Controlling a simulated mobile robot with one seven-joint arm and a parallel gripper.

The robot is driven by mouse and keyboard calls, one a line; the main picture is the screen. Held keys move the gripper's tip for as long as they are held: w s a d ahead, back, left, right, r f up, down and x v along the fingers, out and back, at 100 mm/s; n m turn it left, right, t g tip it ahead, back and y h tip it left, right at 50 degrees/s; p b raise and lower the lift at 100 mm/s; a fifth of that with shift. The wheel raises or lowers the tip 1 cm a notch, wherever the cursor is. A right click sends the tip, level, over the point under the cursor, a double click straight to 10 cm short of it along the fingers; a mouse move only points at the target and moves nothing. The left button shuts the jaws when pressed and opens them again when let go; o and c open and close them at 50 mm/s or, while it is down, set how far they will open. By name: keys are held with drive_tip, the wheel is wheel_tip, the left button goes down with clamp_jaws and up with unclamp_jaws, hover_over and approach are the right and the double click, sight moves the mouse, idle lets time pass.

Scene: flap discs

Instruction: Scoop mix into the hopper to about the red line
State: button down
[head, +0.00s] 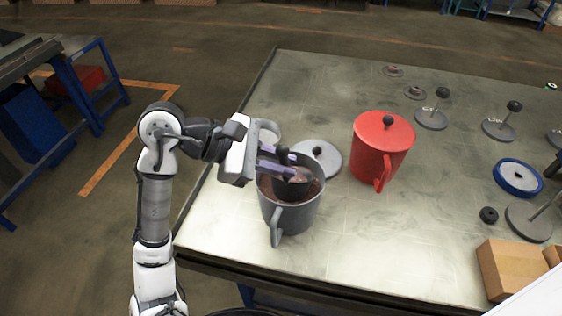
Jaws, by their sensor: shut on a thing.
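A grey pot with a side handle (270,215) stands near the table's left front edge, with brown mix (267,186) inside. My gripper (284,161) is over the pot's mouth, shut on a dark scoop (293,188). The scoop's bowl is inside the pot's mouth, with some brown mix showing in it. How deep it sits in the mix is hidden. No red line shows.
A grey lid with a black knob (322,160) lies right of the pot. A lidded red canister (380,150) stands further right. Discs on posts (431,118), a blue-rimmed disc (518,178) and a cardboard box (500,268) occupy the right side. The front middle is clear.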

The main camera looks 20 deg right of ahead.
sight(283, 147)
drive_tip(key=shift+r, duration=0.7)
drive_tip(key=shift+m+t+h, duration=0.4)
drive_tip(key=shift+s+a+r, duration=0.15)
drive_tip(key=shift+s+r, duration=0.1)
drive_tip(key=shift+r, duration=0.5)
drive_tip(key=shift+s+a+r, duration=0.15)
drive_tip(key=shift+s+r, duration=0.05)
drive_tip(key=shift+r, duration=0.5)
drive_tip(key=shift+s+a+r, duration=0.15)
drive_tip(key=shift+s+r, duration=0.1)
drive_tip(key=shift+r, duration=0.5)
drive_tip(key=shift+s+a+r+m+t+h+b, duration=0.25)
drive_tip(key=shift+s+a+m, duration=0.25)
drive_tip(key=shift+s, duration=0.25)
drive_tip(key=shift+s+a+r+m+t+h+b, duration=0.15)
drive_tip(key=shift+s+a+m+h, duration=0.25)
drive_tip(key=shift+s+a, duration=0.25)
drive_tip(key=c, duration=2.1)
unclamp_jaws()
clamp_jaws()
